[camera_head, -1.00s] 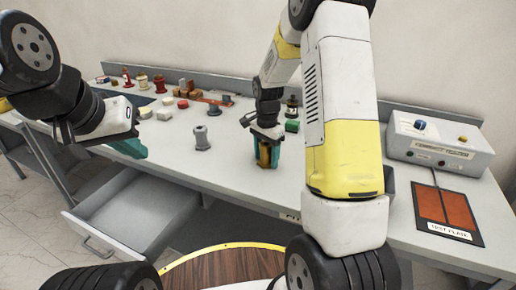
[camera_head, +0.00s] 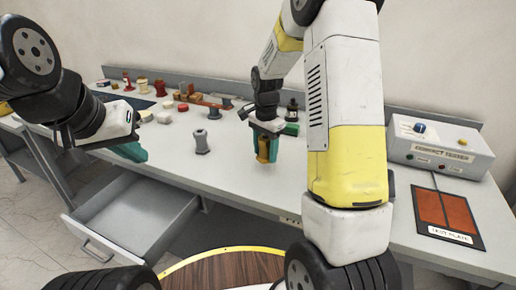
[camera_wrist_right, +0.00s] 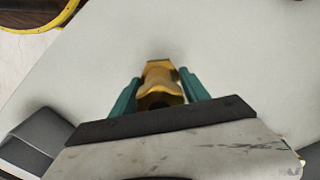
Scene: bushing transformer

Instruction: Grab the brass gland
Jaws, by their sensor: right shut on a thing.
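The brass gland (camera_wrist_right: 160,80) is a yellow-gold piece with a hex-shaped end, seen between the teal fingers of my right gripper (camera_wrist_right: 158,95) in the right wrist view. In the head view the gland (camera_head: 263,152) shows as a small gold strip between the fingers of my right gripper (camera_head: 267,150), which is shut on it above the table's front part. Part of the gland is hidden by the fingers. My left gripper (camera_head: 131,152) is at the left, over the table's front edge near the open drawer; its teal fingers are seen from the side, so its opening cannot be told.
A grey bushing (camera_head: 201,142) stands on the table (camera_head: 225,172) left of my right gripper. Several small coloured parts lie farther back. A contact tester box (camera_head: 440,145) and a test plate (camera_head: 447,213) are at the right. A drawer (camera_head: 135,215) hangs open below.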

